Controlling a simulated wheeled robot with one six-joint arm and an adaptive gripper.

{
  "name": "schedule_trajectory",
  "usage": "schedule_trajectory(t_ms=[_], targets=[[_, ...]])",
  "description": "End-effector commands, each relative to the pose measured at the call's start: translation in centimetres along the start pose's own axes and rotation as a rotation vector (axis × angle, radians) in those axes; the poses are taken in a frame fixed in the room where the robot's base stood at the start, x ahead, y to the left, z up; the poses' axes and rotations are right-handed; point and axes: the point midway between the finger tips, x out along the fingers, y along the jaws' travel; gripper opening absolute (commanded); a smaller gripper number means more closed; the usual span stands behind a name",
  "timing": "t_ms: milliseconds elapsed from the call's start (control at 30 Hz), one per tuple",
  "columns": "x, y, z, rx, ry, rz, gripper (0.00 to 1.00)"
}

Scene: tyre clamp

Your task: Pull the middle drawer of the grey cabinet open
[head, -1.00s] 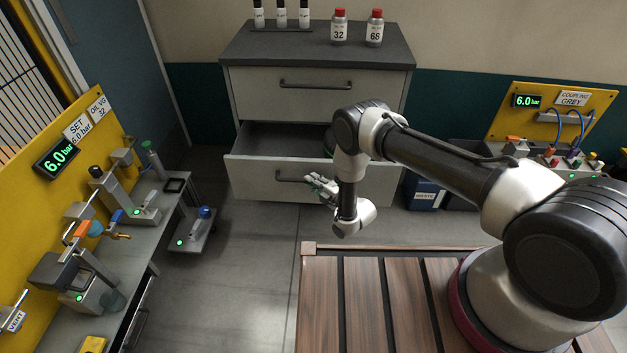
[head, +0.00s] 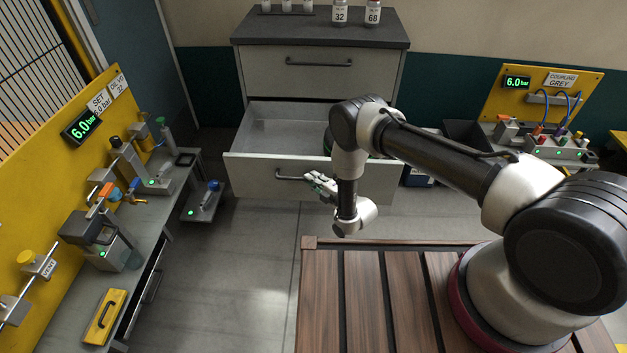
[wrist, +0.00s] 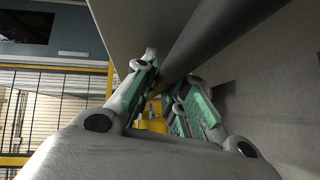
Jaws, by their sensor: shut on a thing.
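The grey cabinet (head: 320,32) stands at the back in the head view. Its middle drawer (head: 252,170) is pulled well out, and its pale interior shows. The drawer's dark bar handle (head: 287,178) is on the front panel. My gripper (head: 313,182) is at the right part of this handle and shut on it. In the wrist view my gripper's green-padded fingers (wrist: 163,98) stand on either side of the dark handle bar (wrist: 210,42).
The upper drawer (head: 345,78) is shut. Bottles stand on the cabinet top. A bench with a yellow panel (head: 50,150) is at left, and a small floor unit (head: 203,205) stands beside it. A wooden slatted surface (head: 320,300) lies in front. Floor between is clear.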

Motion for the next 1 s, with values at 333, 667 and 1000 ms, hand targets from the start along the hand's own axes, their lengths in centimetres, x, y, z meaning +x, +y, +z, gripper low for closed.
schedule_trajectory(t_ms=[333,667,1000], targets=[[-0.1,-0.1,0.0,0.000,-0.001,-0.003,0.21],[-0.1,-0.1,0.0,0.000,-0.001,-0.001,0.23],[-5.6,-0.1,0.1,0.002,-0.003,-0.006,0.23]])
